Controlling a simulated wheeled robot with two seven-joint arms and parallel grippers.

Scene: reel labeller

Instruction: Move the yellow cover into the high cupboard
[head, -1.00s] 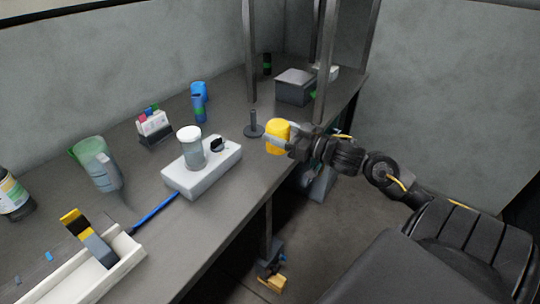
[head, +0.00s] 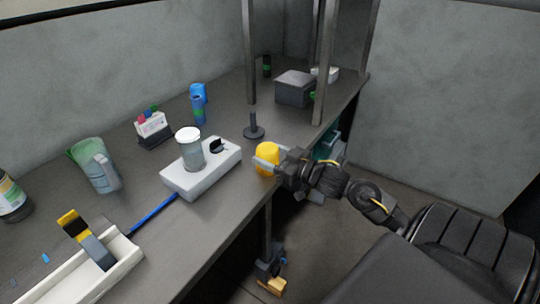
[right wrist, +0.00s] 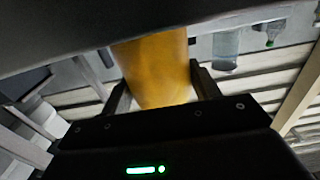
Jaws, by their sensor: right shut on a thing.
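The yellow cover (head: 267,155) is a small rounded cylinder at the front edge of the grey bench in the head view. My right gripper (head: 268,164) is shut on it, one finger on each side. In the right wrist view the cover (right wrist: 158,65) fills the space between the two dark fingers, and its upper end is cut off by a dark band. I cannot tell whether the cover touches the bench. The high cupboard cannot be made out; only upright posts (head: 249,60) rise out of the picture. My left gripper is not in view.
A white device with a lidded jar (head: 189,150) stands left of the cover. A black peg stand (head: 254,128) is behind it. A grey box (head: 295,86) sits between the posts. A second post (head: 323,75) stands to the right. Bare bench lies around the peg stand.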

